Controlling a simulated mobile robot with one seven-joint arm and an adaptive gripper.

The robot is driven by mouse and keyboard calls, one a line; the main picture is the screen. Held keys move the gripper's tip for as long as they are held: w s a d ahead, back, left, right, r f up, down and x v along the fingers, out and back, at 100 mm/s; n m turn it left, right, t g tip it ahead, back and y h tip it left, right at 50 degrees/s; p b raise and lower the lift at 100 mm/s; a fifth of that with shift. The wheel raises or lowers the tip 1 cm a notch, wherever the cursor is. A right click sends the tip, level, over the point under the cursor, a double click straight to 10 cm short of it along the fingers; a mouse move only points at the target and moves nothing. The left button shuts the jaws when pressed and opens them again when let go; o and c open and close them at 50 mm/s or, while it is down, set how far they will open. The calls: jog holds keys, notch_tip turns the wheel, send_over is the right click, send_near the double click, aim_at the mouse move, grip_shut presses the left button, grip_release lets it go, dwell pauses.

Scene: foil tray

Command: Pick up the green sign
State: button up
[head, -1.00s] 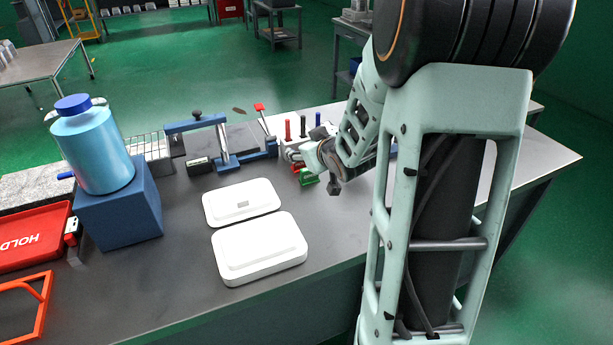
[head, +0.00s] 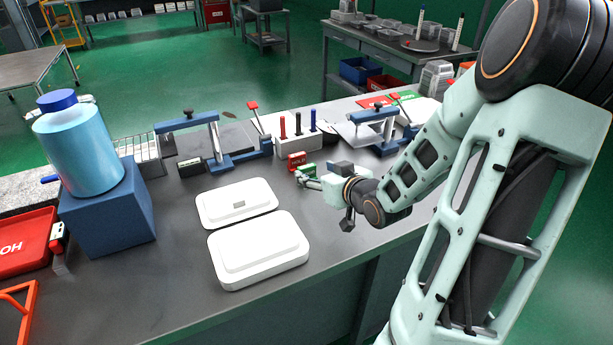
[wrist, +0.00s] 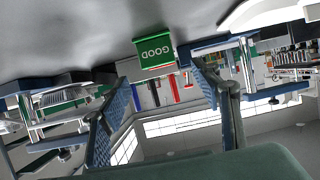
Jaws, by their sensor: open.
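The green sign (wrist: 154,50) reads GOOD and appears upside down in the wrist view. It stands on the grey table, between and just beyond the fingertips of my gripper (wrist: 161,82). In the head view the green sign (head: 309,169) is small and partly hidden behind my gripper (head: 309,182). My gripper is open and empty, low over the table on the near side of the sign. I cannot tell the exact gap between fingers and sign.
A red sign (head: 297,160) stands just left of the green one. Behind is a white block with markers (head: 298,144), flanked by blue clamp frames (head: 218,140) (head: 374,131). White trays (head: 258,249) lie front left. The table to the right is mostly beneath my arm.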

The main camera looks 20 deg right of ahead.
aim_at(308, 168)
jog(key=x, duration=0.3)
jog(key=b+x, duration=0.1)
jog(key=x, duration=0.2)
jog(key=shift+s+d+f, duration=0.1)
jog(key=shift+s+f, duration=0.1)
jog(key=shift+f, duration=0.1)
jog(key=shift+w+f, duration=0.15)
jog(key=shift+w, duration=0.4)
jog(key=shift+c, duration=0.5)
jog(key=c, duration=1.1)
